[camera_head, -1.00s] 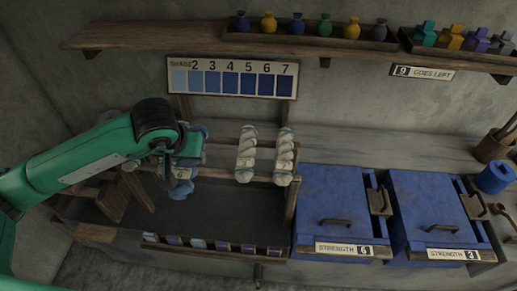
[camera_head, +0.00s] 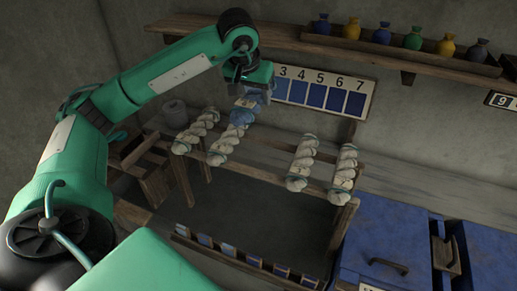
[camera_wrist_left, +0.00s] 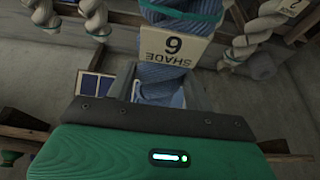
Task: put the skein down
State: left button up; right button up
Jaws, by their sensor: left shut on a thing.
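My left gripper (camera_head: 252,92) is shut on a blue skein (camera_head: 241,113). The skein hangs from the jaws over the rear rail of the wooden rack (camera_head: 270,140), among the pale skeins. I cannot tell whether it touches the rail. In the left wrist view the blue skein (camera_wrist_left: 165,78) runs into the jaws and carries a tag (camera_wrist_left: 172,46) that reads shade 6, upside down. My right gripper is out of view.
Pale twisted skeins (camera_head: 302,163) hang on the rack on both sides of the held one. A shade chart (camera_head: 325,92) stands on the wall behind, under a shelf (camera_head: 290,38) with several small bottles. Blue lidded vats (camera_head: 385,240) stand at the right.

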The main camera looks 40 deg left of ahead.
pick_arm(q)
notch_tip(320, 180, down, 17)
jog(key=p, duration=0.3)
jog(key=shift+r, duration=0.2)
jog(key=shift+f, duration=0.1)
jog(key=shift+f+b, duration=0.1)
jog(key=shift+b, duration=0.2)
jog(key=o, duration=1)
jog(key=shift+o, duration=0.2)
